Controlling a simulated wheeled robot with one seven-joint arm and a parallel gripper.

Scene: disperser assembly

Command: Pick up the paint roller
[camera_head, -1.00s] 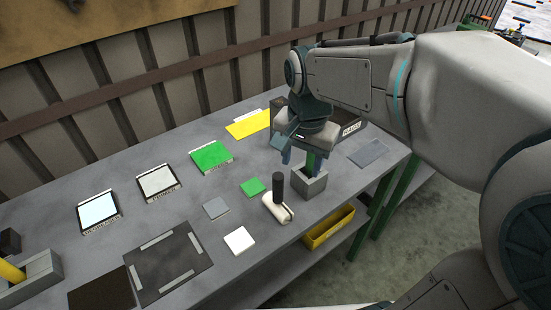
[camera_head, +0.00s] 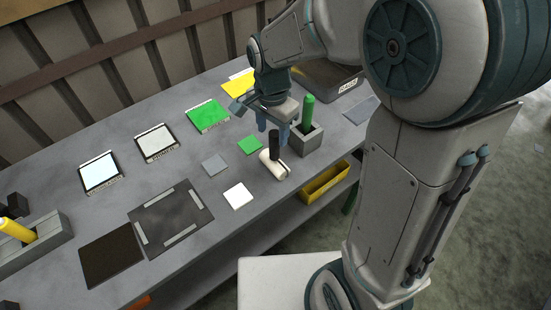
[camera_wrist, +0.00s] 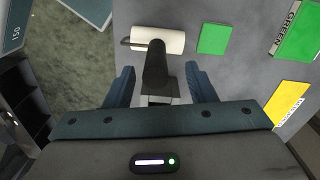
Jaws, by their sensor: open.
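The paint roller has a white cylinder and a black upright handle. In the head view the roller (camera_head: 274,163) lies on the grey table near its front edge, its handle pointing up. My gripper (camera_head: 273,126) is open and empty, just above and behind the handle's top. In the wrist view my gripper (camera_wrist: 160,80) has its two blue fingers spread. The paint roller's white cylinder (camera_wrist: 172,40) lies beyond the fingertips there, and its black handle reaches back toward the space between the fingers. I cannot tell whether the handle is fully between them.
A grey square holder (camera_head: 307,142) with a green cylinder (camera_head: 308,110) stands close to the right of my gripper. Green (camera_head: 249,145), grey (camera_head: 214,165) and white (camera_head: 238,196) squares lie left of the roller. A dark marked board (camera_head: 172,216) lies further left.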

